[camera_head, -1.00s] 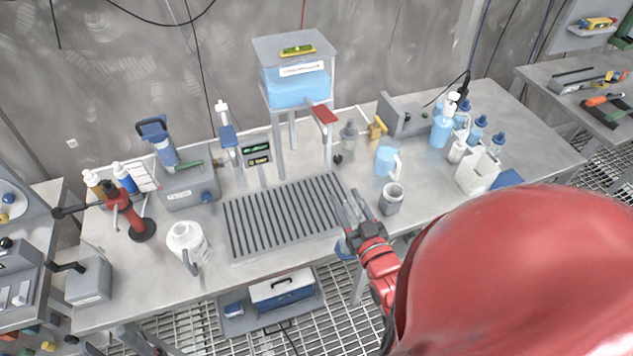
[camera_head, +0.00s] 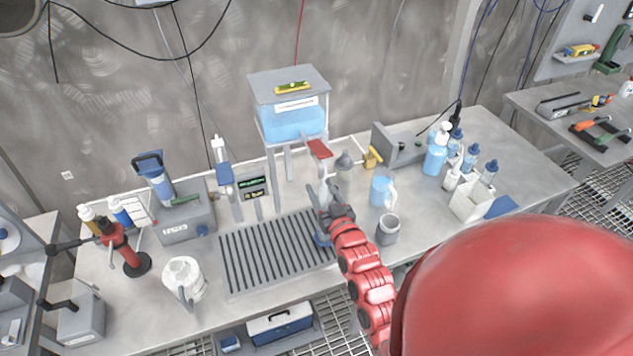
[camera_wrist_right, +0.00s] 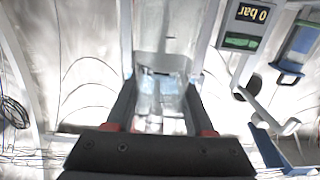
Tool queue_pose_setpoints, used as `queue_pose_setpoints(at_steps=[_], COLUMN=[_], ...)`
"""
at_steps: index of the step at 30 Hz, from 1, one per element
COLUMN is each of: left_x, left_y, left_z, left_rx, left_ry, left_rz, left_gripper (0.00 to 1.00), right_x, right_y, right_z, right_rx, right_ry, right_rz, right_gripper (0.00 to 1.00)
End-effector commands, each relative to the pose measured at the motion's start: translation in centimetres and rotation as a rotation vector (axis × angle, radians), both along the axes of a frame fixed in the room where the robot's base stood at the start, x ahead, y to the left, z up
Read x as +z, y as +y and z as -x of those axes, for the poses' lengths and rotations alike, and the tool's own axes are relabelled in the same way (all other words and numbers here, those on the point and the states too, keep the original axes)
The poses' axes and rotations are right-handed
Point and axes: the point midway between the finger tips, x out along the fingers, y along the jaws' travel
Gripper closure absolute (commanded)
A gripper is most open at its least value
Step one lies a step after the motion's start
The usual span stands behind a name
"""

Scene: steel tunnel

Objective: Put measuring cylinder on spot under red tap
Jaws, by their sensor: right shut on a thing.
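My right gripper (camera_head: 330,192) is shut on the measuring cylinder. In the wrist view the clear cylinder (camera_wrist_right: 160,98) sits between the two dark fingers. The red tap (camera_head: 319,149) juts from the right front of the blue-filled tank (camera_head: 290,122), above and slightly left of my gripper. I cannot tell whether the foot touches the grate. My left gripper is not in view.
A grey cup (camera_head: 388,230) and a blue jug (camera_head: 381,190) stand right of my gripper. A white jug (camera_head: 184,281) stands left of the grate. A pressure display (camera_head: 252,189) is behind the grate. Most of the grate is bare.

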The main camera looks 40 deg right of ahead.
Motion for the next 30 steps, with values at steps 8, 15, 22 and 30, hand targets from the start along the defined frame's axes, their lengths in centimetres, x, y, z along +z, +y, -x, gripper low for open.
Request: queue_pose_setpoints(at_steps=[8,15,22,30], left_x=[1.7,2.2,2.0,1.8], left_y=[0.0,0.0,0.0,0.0], left_z=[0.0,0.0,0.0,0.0], left_rx=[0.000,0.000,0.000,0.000], left_ry=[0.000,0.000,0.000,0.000], left_rz=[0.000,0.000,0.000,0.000], left_gripper=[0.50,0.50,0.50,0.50], right_x=[0.1,-1.6,-1.7,-1.9], right_y=[-0.8,-0.9,-0.9,-0.9], right_z=[-3.9,-3.5,-3.5,-3.5], right_rx=[0.001,-0.001,-0.001,-0.001], right_ry=[0.003,0.001,0.000,0.001], right_rz=[-0.003,-0.002,-0.002,-0.001], right_gripper=[1.00,1.00,1.00,0.17])
